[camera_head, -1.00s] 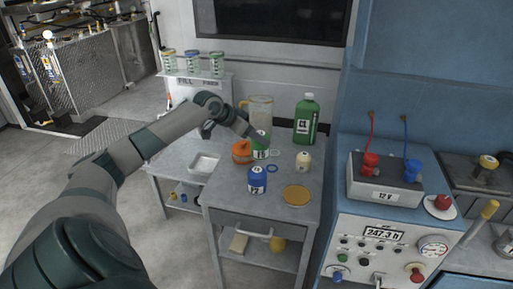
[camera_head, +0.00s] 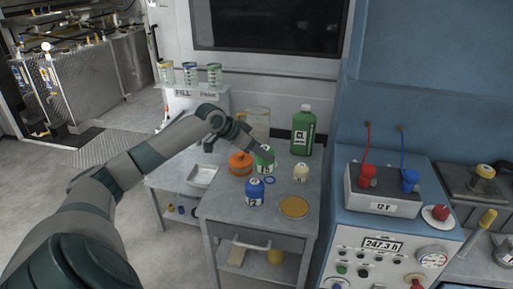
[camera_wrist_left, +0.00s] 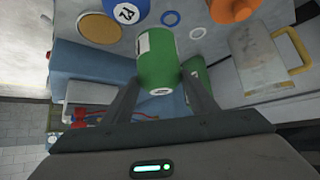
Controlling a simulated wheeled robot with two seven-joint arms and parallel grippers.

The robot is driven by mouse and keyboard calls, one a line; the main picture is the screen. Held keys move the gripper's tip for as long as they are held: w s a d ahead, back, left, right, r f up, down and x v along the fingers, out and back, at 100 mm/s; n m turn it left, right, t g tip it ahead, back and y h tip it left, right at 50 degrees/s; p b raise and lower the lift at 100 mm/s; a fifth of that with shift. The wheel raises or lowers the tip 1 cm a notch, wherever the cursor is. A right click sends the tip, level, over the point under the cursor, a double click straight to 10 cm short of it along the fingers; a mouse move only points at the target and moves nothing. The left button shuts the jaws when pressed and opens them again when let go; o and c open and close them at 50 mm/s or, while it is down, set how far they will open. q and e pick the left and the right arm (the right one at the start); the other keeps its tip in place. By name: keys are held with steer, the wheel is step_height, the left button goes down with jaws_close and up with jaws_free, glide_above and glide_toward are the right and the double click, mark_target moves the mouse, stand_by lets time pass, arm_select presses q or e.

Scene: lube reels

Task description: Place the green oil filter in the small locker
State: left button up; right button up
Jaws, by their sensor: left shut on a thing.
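The green oil filter (camera_head: 264,161) is a small green can with a white label, on or just above the grey worktable among other cans. My left gripper (camera_head: 262,153) reaches it from the left and is shut on it. In the left wrist view the filter (camera_wrist_left: 160,65) sits between the two fingers, its end towards the camera. I cannot tell whether its far end touches the table. No thing in view is clearly the small locker. My right gripper is not in view.
A white tray (camera_head: 203,175) lies left.

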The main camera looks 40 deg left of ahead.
arm_select(q)
steer(key=s+d+m+g+h, duration=0.1)
steer(key=s+d, duration=0.4)
steer(key=d, duration=0.6)
steer(key=s+d+m+g+h, duration=0.1)
steer(key=s+d+m, duration=0.3)
steer(key=d, duration=0.7)
steer(key=s+d+r+m+g+h, duration=0.1)
steer(key=s+d+m+h, duration=0.1)
steer(key=s+d, duration=0.5)
steer(key=d, duration=0.5)
steer(key=shift+s+m+h, duration=0.25)
steer(key=shift+m+h, duration=0.05)
steer(key=shift+h, duration=0.1)
steer(key=shift+a, duration=0.2)
